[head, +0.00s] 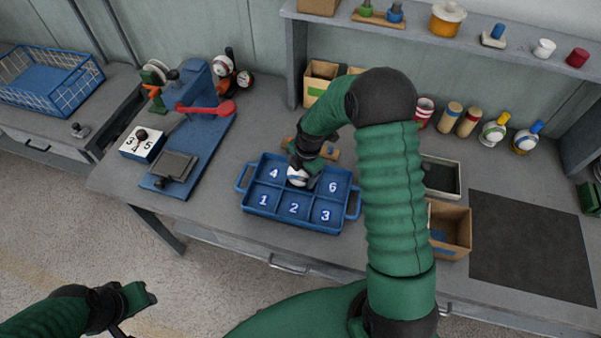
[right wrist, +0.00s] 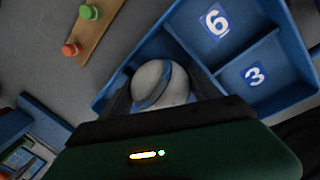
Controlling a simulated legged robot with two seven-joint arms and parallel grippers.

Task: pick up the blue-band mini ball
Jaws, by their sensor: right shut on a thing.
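The mini ball (head: 297,176) is white with a blue band, and it also shows in the right wrist view (right wrist: 158,82). My right gripper (head: 305,173) is shut on it, over the top-middle compartment of the blue tray (head: 268,215). Labels 1, 2, 3, 4 and 6 show in the tray; the ball and gripper cover the middle compartment of the far row. I cannot tell whether the ball touches the tray floor. My left gripper (head: 137,305) is at the lower left, away from the bench, with its jaws unclear.
A blue press with a red lever (head: 205,108) stands left of the tray. A wooden strip with coloured pegs (right wrist: 92,28) lies behind the tray. An open cardboard box (head: 452,232) and a dark mat (head: 530,245) are at right. A shelf (head: 430,32) runs along the back.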

